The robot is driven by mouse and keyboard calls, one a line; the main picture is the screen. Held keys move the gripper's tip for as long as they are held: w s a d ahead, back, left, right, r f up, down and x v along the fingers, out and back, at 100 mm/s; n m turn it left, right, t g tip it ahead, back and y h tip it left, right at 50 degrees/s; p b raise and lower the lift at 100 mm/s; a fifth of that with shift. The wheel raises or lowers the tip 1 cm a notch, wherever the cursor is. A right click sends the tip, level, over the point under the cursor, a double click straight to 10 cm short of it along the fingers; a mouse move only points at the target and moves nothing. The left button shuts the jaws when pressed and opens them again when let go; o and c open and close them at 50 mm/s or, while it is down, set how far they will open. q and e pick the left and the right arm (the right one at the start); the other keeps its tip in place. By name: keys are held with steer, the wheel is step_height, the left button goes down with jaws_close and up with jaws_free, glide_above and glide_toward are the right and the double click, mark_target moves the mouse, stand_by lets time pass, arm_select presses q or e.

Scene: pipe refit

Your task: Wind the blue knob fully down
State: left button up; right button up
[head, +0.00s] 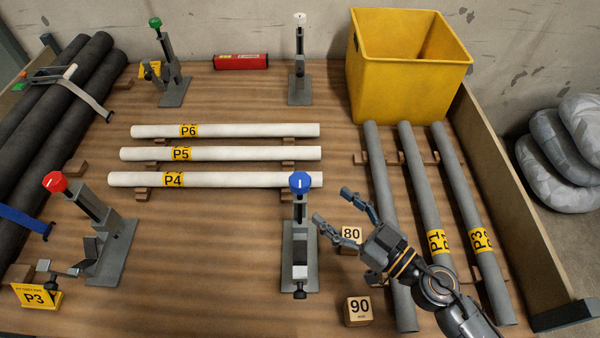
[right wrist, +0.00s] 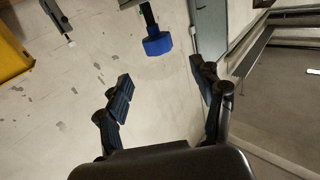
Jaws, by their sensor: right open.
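The blue knob (head: 300,181) sits on top of a grey clamp stand (head: 300,260) at the middle front of the bench. The knob also shows at the top of the right wrist view (right wrist: 158,44), ahead of my fingers and apart from them. My right gripper (head: 331,211) is open and empty, just to the right of the blue knob. Its two fingers show spread in the right wrist view (right wrist: 165,85). My left gripper is not in either view.
Stands with a red knob (head: 55,182), a green knob (head: 155,22) and a white knob (head: 300,18) surround the white pipes (head: 250,153). Grey pipes (head: 375,190) lie under and beside my right arm. Blocks marked 80 (head: 351,233) and 90 (head: 358,310) are close by. A yellow bin (head: 400,80) stands behind.

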mark_target(309, 185)
steer(key=p+x, duration=0.1)
steer(key=x, duration=0.9)
steer(key=shift+w+p, duration=0.15)
steer(key=shift+p, duration=0.15)
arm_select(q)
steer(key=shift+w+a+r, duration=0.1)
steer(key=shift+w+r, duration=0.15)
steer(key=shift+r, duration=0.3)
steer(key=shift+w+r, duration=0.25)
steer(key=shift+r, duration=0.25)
arm_select(e)
steer(key=c, duration=1.2)
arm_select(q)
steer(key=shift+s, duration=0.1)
arm_select(e)
steer(key=shift+o, duration=0.2)
steer(key=shift+n+g+y, duration=0.3)
steer(key=shift+g, duration=0.1)
